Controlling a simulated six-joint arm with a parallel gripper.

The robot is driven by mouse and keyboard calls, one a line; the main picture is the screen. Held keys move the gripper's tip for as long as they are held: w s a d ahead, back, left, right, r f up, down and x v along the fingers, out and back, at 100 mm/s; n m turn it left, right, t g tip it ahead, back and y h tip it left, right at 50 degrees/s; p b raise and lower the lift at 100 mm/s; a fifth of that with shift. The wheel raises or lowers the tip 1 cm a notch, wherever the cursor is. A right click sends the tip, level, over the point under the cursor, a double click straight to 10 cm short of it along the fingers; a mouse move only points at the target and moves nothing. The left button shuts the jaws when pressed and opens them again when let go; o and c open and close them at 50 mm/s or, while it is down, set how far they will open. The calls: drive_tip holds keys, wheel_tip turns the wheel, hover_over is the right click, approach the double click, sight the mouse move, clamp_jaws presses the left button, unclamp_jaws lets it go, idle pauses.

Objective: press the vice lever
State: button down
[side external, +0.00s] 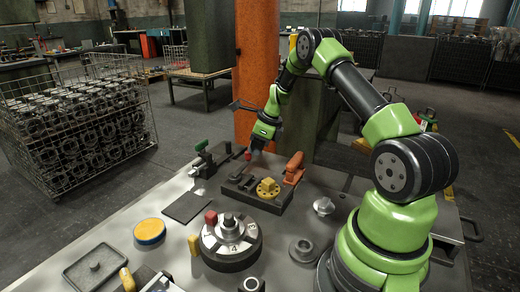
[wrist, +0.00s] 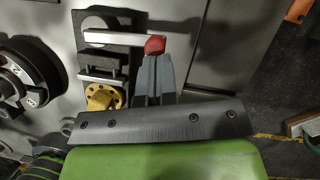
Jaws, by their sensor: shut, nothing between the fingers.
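The vice (side external: 240,183) sits on a dark base on the bench and shows from above in the wrist view (wrist: 104,62). Its lever is a pale bar (wrist: 112,38) ending in a red knob (wrist: 155,45), and the knob also shows in the side view (side external: 248,155). A yellow flanged part (side external: 267,188) sits on the same base, also in the wrist view (wrist: 103,97). My gripper (side external: 257,148) is shut and empty, pointing down close by the red knob. In the wrist view its fingertips (wrist: 155,60) overlap the knob's edge; I cannot tell whether they touch it.
An orange part (side external: 294,168) stands at the base's right end. A green-handled clamp (side external: 202,158) is to the left. A wire basket of castings (side external: 75,125) stands beyond the bench.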

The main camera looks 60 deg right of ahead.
drive_tip(key=w+n+y, duration=0.1)
drive_tip(key=w+n, duration=0.1)
drive_tip(key=shift+w+f+n+g, duration=0.1)
drive_tip(key=shift+n+g, duration=0.2)
drive_tip(key=shift+n, duration=0.1)
drive_tip(key=shift+w+a+n, duration=0.1)
drive_tip(key=shift+w+n, duration=0.6)
drive_tip(key=shift+n, duration=0.1)
drive_tip(key=shift+w+a, duration=0.35)
drive_tip(key=shift+w, duration=0.55)
drive_tip(key=shift+w+a, duration=0.75)
drive_tip(key=shift+w, duration=0.35)
drive_tip(key=shift+w+a, duration=0.75)
drive_tip(key=shift+a, duration=0.2)
drive_tip(key=shift+w+a, duration=0.35)
drive_tip(key=shift+a, duration=0.4)
